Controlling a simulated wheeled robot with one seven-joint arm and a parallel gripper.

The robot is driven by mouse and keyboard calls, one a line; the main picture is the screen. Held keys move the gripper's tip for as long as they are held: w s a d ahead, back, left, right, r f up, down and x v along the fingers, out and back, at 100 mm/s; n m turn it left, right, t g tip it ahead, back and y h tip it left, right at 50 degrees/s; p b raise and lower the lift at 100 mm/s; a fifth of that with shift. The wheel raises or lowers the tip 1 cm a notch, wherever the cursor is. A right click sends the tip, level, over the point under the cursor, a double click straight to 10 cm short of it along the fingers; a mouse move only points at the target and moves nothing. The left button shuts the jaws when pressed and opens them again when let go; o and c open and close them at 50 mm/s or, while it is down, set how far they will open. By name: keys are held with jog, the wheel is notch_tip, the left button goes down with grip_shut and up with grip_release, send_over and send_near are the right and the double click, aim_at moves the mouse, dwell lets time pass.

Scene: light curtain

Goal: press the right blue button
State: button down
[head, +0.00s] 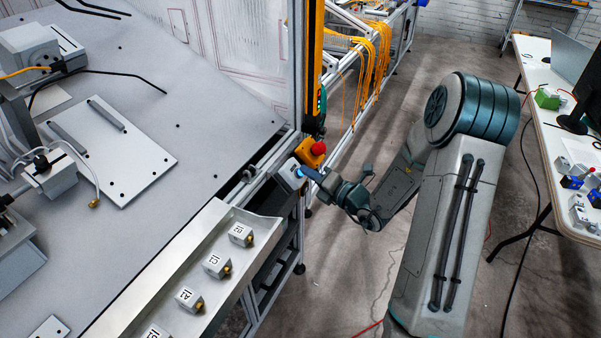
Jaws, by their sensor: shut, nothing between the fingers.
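The tips are at or very close to the blue button and partly cover that face. Whether they touch it, or whether the button is pressed in, I cannot tell.
A yellow box with a red mushroom button (318,148) sits just above my gripper. A metal tray (200,235) with several labelled blocks lies to the lower left. A white table (540,75) stands at the right. Open floor lies below my arm.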

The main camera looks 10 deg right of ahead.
jog(key=shift+w+a+f, duration=0.15)
jog(key=shift+a+f, duration=0.05)
jog(key=shift+f, duration=0.05)
jog(key=shift+r, duration=0.15)
dwell(0.5)
jog(key=shift+s+d+r+p, duration=0.35)
jog(key=shift+d+r+p, duration=0.1)
jog(key=shift+p, duration=0.15)
jog(key=shift+r, duration=0.1)
jog(key=s+d+r+p, duration=0.1)
jog(key=p, duration=0.1)
jog(key=s+d+r+p, duration=0.1)
jog(key=d+r, duration=0.1)
jog(key=shift+r+p, duration=0.15)
jog(key=shift+p, duration=0.25)
jog(key=shift+a, duration=0.1)
dwell(0.4)
